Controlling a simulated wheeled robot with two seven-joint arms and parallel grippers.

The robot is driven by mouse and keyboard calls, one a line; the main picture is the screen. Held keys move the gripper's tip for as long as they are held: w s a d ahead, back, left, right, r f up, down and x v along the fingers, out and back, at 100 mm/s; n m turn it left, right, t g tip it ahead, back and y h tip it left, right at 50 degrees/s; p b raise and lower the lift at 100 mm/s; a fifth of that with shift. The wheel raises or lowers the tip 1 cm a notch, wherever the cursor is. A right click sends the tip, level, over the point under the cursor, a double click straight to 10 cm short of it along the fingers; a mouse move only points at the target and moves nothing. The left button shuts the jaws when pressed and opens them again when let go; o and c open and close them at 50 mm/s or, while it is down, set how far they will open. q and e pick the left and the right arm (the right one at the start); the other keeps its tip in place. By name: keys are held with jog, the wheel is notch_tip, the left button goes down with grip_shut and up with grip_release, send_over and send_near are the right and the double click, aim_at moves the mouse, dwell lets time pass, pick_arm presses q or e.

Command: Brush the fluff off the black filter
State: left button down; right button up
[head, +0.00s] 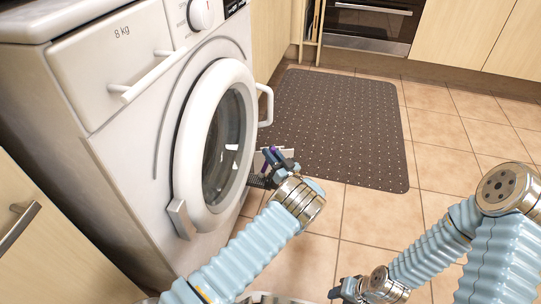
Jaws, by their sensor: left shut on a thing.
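My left gripper (272,163) is in front of the lower right part of the washing machine, just right of its round door. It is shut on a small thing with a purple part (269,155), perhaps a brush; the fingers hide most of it. A dark, ribbed piece (257,182) shows just below and left of the fingers. I cannot tell whether it is the black filter or part of the held thing. No fluff can be made out. My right gripper (338,292) is low at the bottom edge, away from the machine; its fingers are too small to judge.
The white washing machine (120,150) fills the left, its round door (240,130) closed. A brown dotted mat (335,120) lies on the tiled floor (440,135) behind my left gripper. An oven (370,22) and wooden cupboards (460,30) stand at the back. Open floor lies to the right.

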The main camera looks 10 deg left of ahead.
pick_arm(q)
jog(key=shift+d+r+p, duration=0.15)
jog(key=shift+d+r, duration=0.25)
jog(key=shift+r, duration=0.3)
jog(key=shift+d+r+p, duration=0.15)
jog(key=shift+d+r, duration=0.2)
jog(key=shift+r, duration=0.3)
jog(key=d+r+b, duration=0.1)
jog(key=d+r, duration=0.3)
jog(key=d, duration=0.1)
jog(key=shift+s, duration=0.15)
